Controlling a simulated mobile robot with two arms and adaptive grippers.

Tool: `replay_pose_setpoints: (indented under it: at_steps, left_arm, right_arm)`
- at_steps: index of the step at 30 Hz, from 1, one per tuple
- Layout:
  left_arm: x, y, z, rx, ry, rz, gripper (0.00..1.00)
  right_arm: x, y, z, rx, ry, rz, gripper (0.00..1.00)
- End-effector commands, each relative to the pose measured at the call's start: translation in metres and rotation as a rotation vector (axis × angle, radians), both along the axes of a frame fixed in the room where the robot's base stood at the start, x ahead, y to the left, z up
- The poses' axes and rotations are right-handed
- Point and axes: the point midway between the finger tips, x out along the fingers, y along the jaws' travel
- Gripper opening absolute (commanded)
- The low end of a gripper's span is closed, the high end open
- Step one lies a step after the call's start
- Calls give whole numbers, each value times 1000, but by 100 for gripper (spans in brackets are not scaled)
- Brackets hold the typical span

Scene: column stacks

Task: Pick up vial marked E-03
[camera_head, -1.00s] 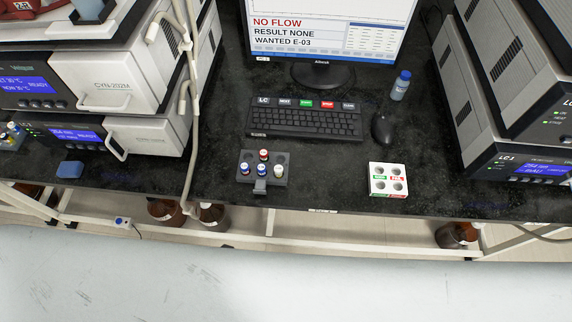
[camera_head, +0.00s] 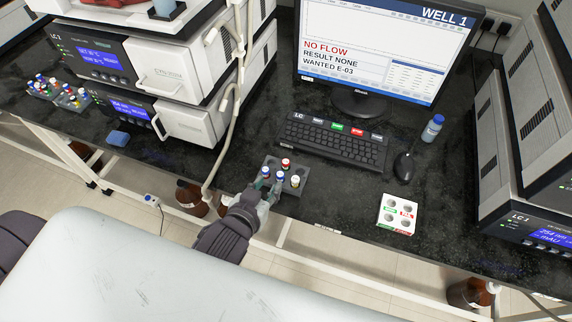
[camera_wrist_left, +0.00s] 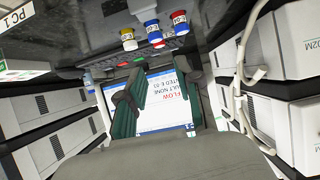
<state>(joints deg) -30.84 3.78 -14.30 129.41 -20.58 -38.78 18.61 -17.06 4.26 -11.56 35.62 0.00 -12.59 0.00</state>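A grey rack (camera_head: 302,167) stands near the bench's front edge with several capped vials: a red-capped vial (camera_head: 285,163), a left blue-capped vial (camera_head: 266,173), another blue-capped vial (camera_head: 280,178) and a pale-capped vial (camera_head: 295,182). Their labels are too small to read, so I cannot tell which is E-03. My left gripper (camera_head: 268,192) is at the rack's front left side, partly overlapping it. In the left wrist view its green fingers (camera_wrist_left: 160,88) stand apart with nothing between them. Vials show beyond them, upside down, including a blue one (camera_wrist_left: 154,34). My right gripper is not in view.
The monitor (camera_head: 380,50) reads "WANTED E-03". A keyboard (camera_head: 335,145), mouse (camera_head: 404,167), white four-hole tray (camera_head: 397,214) and blue-capped bottle (camera_head: 432,128) lie right of the rack. A hanging tube (camera_head: 228,130) runs down close left of it. More vials (camera_head: 70,97) stand far left.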

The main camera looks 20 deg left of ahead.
Motion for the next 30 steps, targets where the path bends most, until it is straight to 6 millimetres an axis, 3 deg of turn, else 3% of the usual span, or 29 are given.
replay_pose_setpoints:
  at_steps: [9,17,25,30]
  left_arm:
    - [53,-2,-28,2,0,-1,34]
    - [71,-2,-39,2,2,-1,34]
    - [106,-4,-58,2,1,-1,34]
    - [114,-4,-63,0,2,-1,34]
  right_arm:
    - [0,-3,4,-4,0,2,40]
    - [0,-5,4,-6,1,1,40]
    - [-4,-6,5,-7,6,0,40]
    - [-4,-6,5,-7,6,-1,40]
